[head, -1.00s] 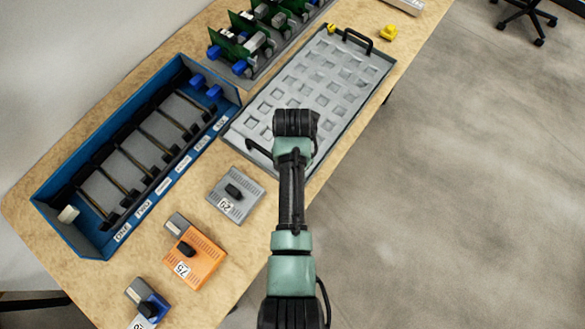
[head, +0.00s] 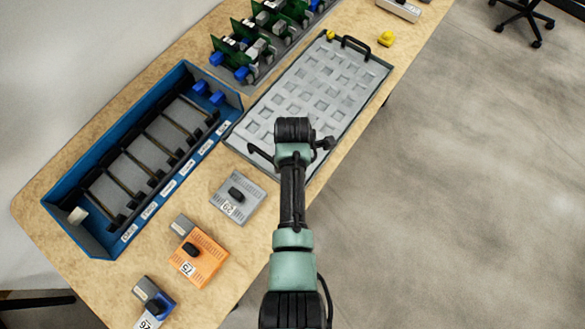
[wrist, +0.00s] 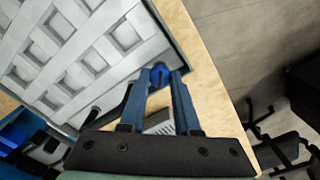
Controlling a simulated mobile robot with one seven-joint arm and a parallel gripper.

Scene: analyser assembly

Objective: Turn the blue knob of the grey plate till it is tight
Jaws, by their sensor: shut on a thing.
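The grey plate (head: 335,85) is a flat panel with rows of square dimples, lying on the table in the head view. Its near right corner fills the upper left of the wrist view (wrist: 85,55). The blue knob (wrist: 161,75) stands at that corner, between the blue fingertips of my gripper (wrist: 160,80). My gripper is shut on the knob. In the head view my arm hides the knob and the fingers, and how tight the knob sits cannot be told.
A black handle (head: 260,152) rises from the plate's near end, another (head: 356,44) from its far end. A blue rack (head: 60,215) stands left. Grey (head: 240,192), orange (head: 205,262) and blue (head: 152,295) modules lie nearer. A yellow piece (head: 387,39) lies beyond the plate.

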